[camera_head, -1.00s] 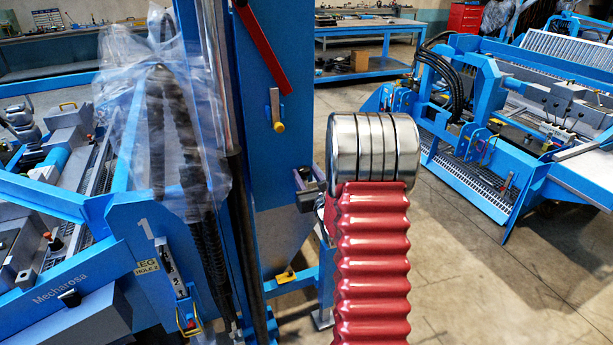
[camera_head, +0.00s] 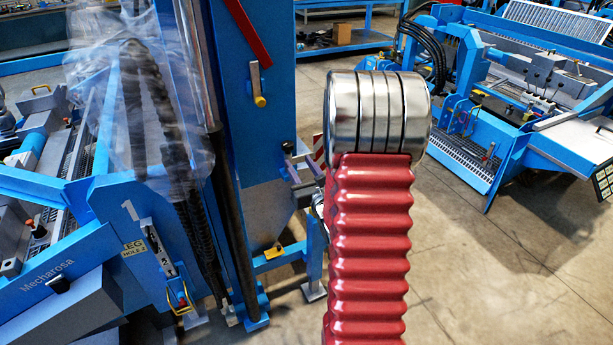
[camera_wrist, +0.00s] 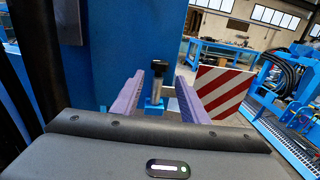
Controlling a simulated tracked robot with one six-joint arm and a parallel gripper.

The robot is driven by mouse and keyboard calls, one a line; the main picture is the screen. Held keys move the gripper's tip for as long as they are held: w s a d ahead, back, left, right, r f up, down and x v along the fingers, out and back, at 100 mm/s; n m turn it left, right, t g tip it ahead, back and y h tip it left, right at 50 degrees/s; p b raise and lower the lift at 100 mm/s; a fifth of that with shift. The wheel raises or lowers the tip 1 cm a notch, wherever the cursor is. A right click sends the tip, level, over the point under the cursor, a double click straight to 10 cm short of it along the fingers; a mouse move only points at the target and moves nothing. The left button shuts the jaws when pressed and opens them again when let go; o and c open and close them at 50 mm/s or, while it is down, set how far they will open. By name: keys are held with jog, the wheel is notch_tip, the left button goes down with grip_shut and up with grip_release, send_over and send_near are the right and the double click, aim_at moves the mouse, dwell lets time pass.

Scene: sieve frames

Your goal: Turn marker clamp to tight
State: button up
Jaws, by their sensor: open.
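The marker clamp (camera_wrist: 159,75) is a grey upright pin with a black top on a blue bracket. It stands between my gripper's two purple fingers in the wrist view. My gripper (camera_wrist: 158,80) is open, one finger on each side of the clamp, and no contact shows. Whether the clamp is tight or loose cannot be told. A red and white striped marker board (camera_wrist: 222,92) is just right of the fingers. In the head view, my gripper (camera_head: 291,170) shows small beside the blue machine, partly hidden by my red arm.
A tall blue machine column (camera_head: 252,110) stands close on the left, with a yellow-tipped lever (camera_head: 257,85). Clear plastic sheeting (camera_head: 140,110) hangs over dark hoses. Another blue machine (camera_head: 500,110) stands at the right. The concrete floor (camera_head: 480,260) between is clear.

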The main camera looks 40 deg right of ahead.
jog(key=v, duration=0.5)
